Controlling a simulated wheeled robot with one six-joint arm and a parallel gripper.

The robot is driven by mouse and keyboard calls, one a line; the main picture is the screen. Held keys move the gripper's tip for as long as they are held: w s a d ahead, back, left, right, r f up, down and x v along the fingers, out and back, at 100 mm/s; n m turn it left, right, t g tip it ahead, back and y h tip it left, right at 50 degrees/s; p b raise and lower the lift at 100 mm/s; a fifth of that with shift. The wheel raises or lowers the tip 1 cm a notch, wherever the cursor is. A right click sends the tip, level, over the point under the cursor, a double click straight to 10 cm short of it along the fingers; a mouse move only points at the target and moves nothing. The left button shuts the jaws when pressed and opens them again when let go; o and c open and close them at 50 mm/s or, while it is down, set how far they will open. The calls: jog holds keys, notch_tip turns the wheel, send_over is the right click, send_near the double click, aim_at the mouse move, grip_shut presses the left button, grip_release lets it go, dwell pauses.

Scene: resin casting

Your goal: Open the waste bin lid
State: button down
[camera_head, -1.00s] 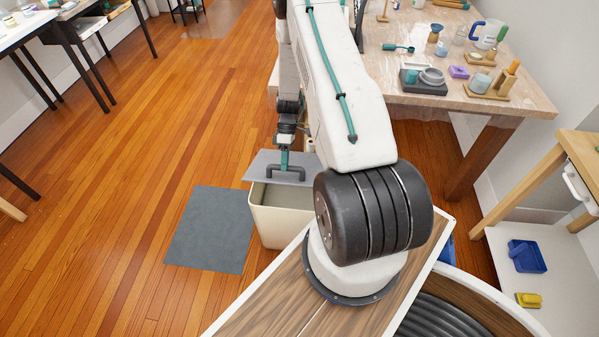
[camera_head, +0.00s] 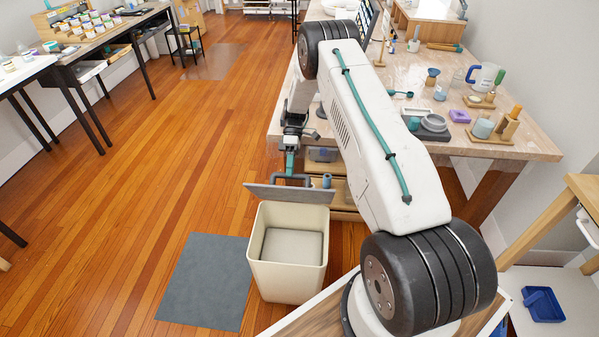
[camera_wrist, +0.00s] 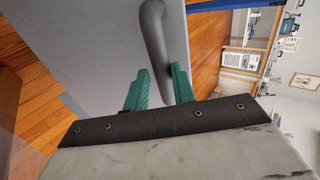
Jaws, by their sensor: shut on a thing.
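The cream waste bin (camera_head: 287,272) stands on the floor with its top open, and its grey inside shows. Its grey lid (camera_head: 290,193) is tilted up at the bin's far edge; in the wrist view the lid (camera_wrist: 95,40) fills the upper left. My gripper (camera_head: 291,168) is shut on the lid's dark handle (camera_head: 275,180). In the wrist view the handle (camera_wrist: 152,22) runs down between the green fingers of my gripper (camera_wrist: 157,76). The exact contact on the handle is partly hidden by the fingers.
A grey mat (camera_head: 205,285) lies on the floor left of the bin. The wooden workbench (camera_head: 535,148) with casting tools stands behind and to the right. A side table with tubs (camera_head: 85,35) is at the far left. The wooden floor between is clear.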

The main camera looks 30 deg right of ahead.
jog(key=shift+d+f, duration=0.15)
jog(key=shift+f, duration=0.2)
jog(key=c, duration=1.3)
grip_release()
jog(key=shift+w+f, duration=0.1)
jog(key=shift+f, duration=0.05)
jog(key=shift+w+r, duration=0.1)
jog(key=shift+r, duration=0.1)
jog(key=v, duration=0.7)
jog(key=shift+w+d+r, duration=0.15)
jog(key=shift+d+r, duration=0.05)
jog(key=shift+r, duration=0.05)
